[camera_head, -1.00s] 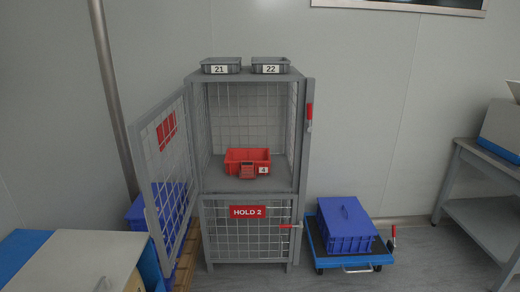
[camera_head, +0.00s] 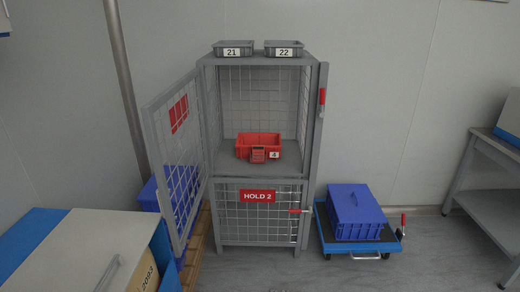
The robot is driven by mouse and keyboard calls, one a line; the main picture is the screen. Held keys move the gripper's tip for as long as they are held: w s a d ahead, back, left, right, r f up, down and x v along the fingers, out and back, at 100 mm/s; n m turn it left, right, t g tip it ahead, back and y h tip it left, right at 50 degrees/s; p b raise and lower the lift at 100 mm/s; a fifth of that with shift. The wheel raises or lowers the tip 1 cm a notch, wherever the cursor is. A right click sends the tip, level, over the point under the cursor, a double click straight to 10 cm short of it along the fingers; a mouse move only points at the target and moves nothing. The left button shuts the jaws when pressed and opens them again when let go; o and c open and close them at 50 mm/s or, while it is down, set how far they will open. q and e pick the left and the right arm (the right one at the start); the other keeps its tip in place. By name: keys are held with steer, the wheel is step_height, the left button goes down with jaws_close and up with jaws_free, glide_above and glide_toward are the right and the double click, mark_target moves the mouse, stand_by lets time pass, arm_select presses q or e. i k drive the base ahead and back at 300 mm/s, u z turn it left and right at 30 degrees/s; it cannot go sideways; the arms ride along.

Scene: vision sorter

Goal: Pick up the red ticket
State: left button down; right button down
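A red bin (camera_head: 259,138) with a white label marked 4 stands on the shelf of the open upper compartment of the grey mesh cage (camera_head: 314,150). A small red piece (camera_head: 257,154) hangs at the bin's front; I cannot tell whether it is the red ticket. A red panel (camera_head: 179,115) is on the open upper mesh door. The bin's inside is too small to make out. Neither of my grippers is in view.
The upper door (camera_head: 178,160) stands swung open to the left; the lower door marked HOLD 2 (camera_head: 258,196) is shut. A trolley (camera_head: 338,243) with a blue crate (camera_head: 355,211) stands right. A cabinet (camera_head: 85,245) is front left, a grey table (camera_head: 483,188) far right. Floor before the cage looks clear.

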mark_target(257, 150)
steer(key=z, duration=1.5)
steer(key=i, duration=1.7)
steer(key=u, duration=2.3)
